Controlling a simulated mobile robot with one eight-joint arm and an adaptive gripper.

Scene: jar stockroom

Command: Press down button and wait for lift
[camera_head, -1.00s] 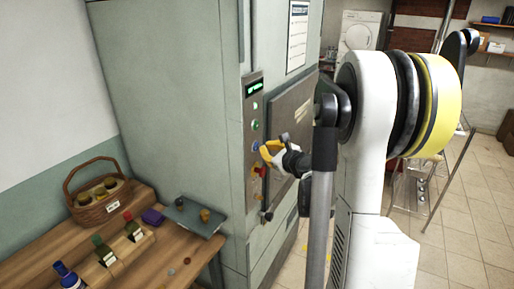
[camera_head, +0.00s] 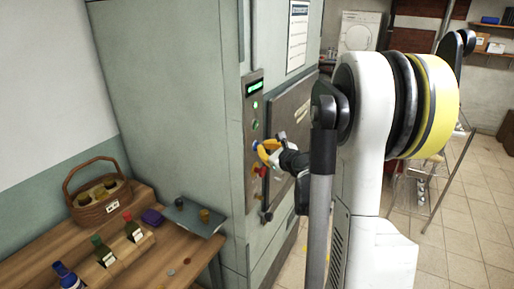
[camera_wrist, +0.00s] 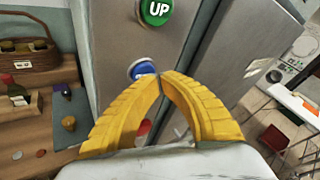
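The lift's grey control panel (camera_head: 250,190) has a lit green display at its top and a column of buttons. The green button marked UP (camera_wrist: 155,11) is at the top of the wrist view. Below it is a blue button (camera_wrist: 139,68), partly covered by my gripper; I cannot read a label on it. A red button (camera_wrist: 143,130) shows partly behind the fingers. My gripper (camera_wrist: 160,76) has yellow fingers with tips together, empty, at the blue button's lower right edge. I cannot tell whether they touch it. My gripper also shows against the panel in the head view (camera_head: 262,149).
A wooden bench (camera_head: 150,265) stands at the lower left with a wicker basket (camera_head: 103,200), bottles and a dark tray (camera_head: 190,213). A black lever sits low on the panel. A wire rack (camera_head: 420,190) stands on the tiled floor at the right.

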